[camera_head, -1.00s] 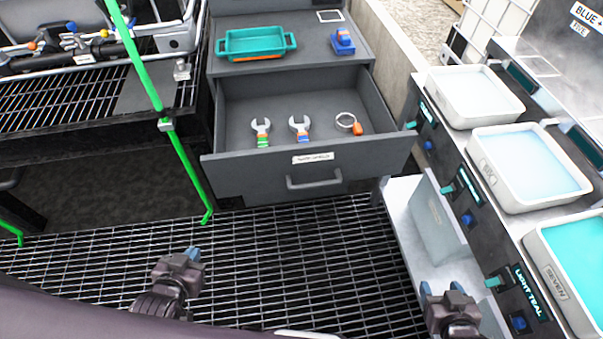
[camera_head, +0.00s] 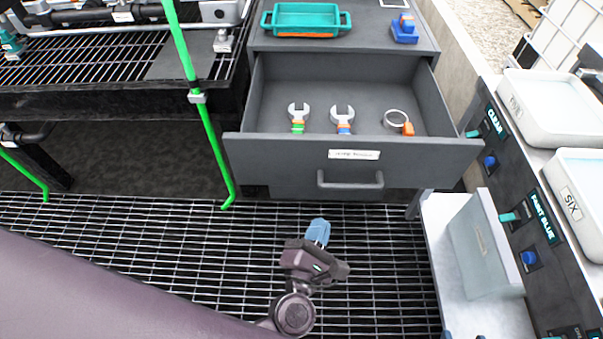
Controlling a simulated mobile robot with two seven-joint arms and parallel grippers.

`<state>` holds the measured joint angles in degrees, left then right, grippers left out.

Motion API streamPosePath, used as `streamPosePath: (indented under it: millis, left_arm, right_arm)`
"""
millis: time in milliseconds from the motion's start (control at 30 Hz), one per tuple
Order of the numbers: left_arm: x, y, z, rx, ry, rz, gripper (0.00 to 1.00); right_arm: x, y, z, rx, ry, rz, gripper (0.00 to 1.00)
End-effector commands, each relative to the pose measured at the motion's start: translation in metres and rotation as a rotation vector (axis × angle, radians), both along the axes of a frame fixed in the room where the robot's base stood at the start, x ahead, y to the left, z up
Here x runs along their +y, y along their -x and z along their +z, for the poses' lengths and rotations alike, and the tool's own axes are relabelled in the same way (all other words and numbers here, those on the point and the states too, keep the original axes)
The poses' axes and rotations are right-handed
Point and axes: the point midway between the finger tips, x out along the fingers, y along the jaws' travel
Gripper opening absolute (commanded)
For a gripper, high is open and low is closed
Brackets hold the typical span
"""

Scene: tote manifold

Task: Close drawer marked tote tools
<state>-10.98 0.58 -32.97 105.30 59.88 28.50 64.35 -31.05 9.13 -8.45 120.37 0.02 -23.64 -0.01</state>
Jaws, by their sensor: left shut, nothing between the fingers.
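The grey drawer (camera_head: 270,146) is pulled open from its cabinet, with a bar handle (camera_head: 350,184) and a white label (camera_head: 354,154) whose words I cannot read clearly. Inside lie a wrench with a green band (camera_head: 298,112), a wrench with a blue band (camera_head: 343,114) and a ring with an orange tag (camera_head: 407,129). My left gripper (camera_head: 318,231) is shut and empty, in front of and below the handle, apart from it. Only small blue tips, apparently of my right gripper (camera_head: 447,335), show at the bottom edge.
A teal tray (camera_head: 305,20) and a blue block (camera_head: 404,32) sit on the cabinet top. A green pole (camera_head: 205,120) stands left of the drawer. A bench with pale trays (camera_head: 560,110) is at the right. Grating (camera_head: 120,240) lies open in front.

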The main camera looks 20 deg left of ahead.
Motion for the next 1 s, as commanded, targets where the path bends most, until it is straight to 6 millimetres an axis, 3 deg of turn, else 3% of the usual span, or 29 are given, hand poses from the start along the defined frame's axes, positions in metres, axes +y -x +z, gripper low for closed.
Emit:
streamPosePath:
  millis: [100,200,333,667,1000]
  left_arm:
    - [0.013,0.004,-0.007,0.025,0.318,0.104,0.0]
    - [0.027,0.007,-0.013,0.022,0.531,0.187,0.0]
    - [0.038,0.01,-0.015,-0.005,0.703,0.249,0.0]
    - [0.043,-0.003,-0.014,-0.026,0.792,0.253,0.0]
    - [0.058,-0.058,-0.013,-0.028,0.788,0.251,0.0]
  right_arm:
    - [0.001,-0.005,0.006,-0.012,-0.002,0.0,0.59]
    - [0.002,-0.007,0.009,-0.018,-0.004,0.0,0.59]
    - [0.003,-0.009,0.011,-0.021,-0.007,-0.002,0.59]
    - [0.004,-0.006,0.009,-0.012,-0.01,-0.007,0.59]
    - [0.002,0.001,0.007,0.0,-0.007,-0.01,0.59]
